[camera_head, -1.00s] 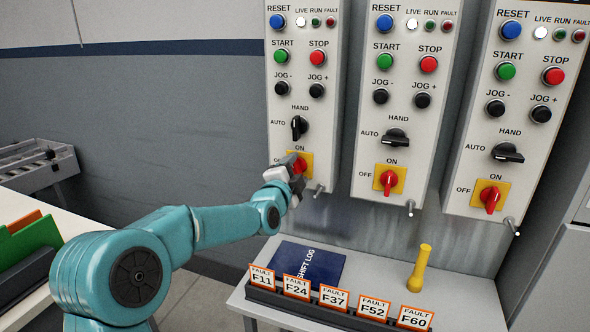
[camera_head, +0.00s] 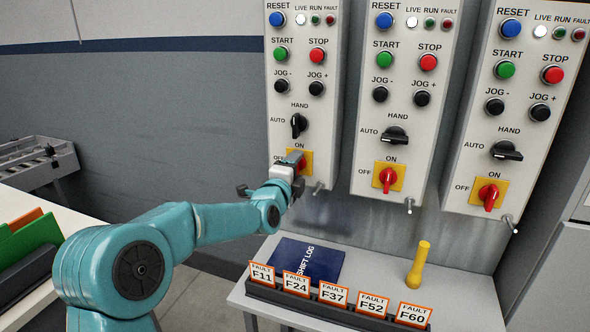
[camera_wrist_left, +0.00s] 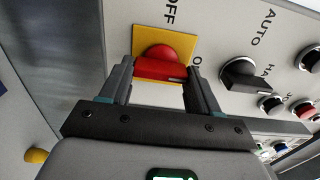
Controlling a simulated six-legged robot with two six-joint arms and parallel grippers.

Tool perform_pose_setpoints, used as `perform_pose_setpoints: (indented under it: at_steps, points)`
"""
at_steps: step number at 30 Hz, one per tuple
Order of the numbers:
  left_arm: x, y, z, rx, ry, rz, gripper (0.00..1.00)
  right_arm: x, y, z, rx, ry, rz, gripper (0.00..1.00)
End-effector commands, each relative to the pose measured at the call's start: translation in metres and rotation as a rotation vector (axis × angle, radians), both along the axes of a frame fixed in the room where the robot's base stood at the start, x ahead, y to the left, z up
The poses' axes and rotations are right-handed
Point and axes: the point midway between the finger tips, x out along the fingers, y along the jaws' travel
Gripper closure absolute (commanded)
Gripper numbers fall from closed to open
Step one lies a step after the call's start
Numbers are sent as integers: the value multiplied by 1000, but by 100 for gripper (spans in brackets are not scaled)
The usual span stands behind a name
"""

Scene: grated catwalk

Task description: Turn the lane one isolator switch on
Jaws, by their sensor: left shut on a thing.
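The leftmost panel (camera_head: 300,110) has a red isolator switch (camera_head: 301,166) on a yellow plate (camera_head: 306,156), with ON above it and OFF to its left. My left gripper (camera_head: 293,163) is at this switch and covers most of it in the head view. In the left wrist view, the red knob (camera_wrist_left: 160,65) sits between the two fingers of my left gripper (camera_wrist_left: 160,85), which is shut on it. The white mark on the knob points toward the ON label. My right gripper is not in view.
Two similar panels (camera_head: 392,100) (camera_head: 515,100) hang to the right, each with a red switch. Below stands a table with a blue shift log (camera_head: 305,260), a yellow torch-like object (camera_head: 419,265) and a rack of fault cards (camera_head: 332,293).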

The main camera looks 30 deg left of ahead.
Motion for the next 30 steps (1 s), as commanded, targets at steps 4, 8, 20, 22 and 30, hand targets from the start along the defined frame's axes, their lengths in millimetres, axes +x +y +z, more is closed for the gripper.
perform_pose_setpoints:
  at_steps: [4,8,20,22,30]
  points:
    - [0,1,4,7,-8,2,69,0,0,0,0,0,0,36]
    - [0,1,4,7,-8,2,19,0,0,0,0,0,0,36]
    - [-5,-1,1,2,-3,1,13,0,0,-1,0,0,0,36]
    - [-14,-3,1,2,-3,1,13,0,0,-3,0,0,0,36]
    - [-81,-19,1,3,-4,1,13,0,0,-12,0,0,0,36]
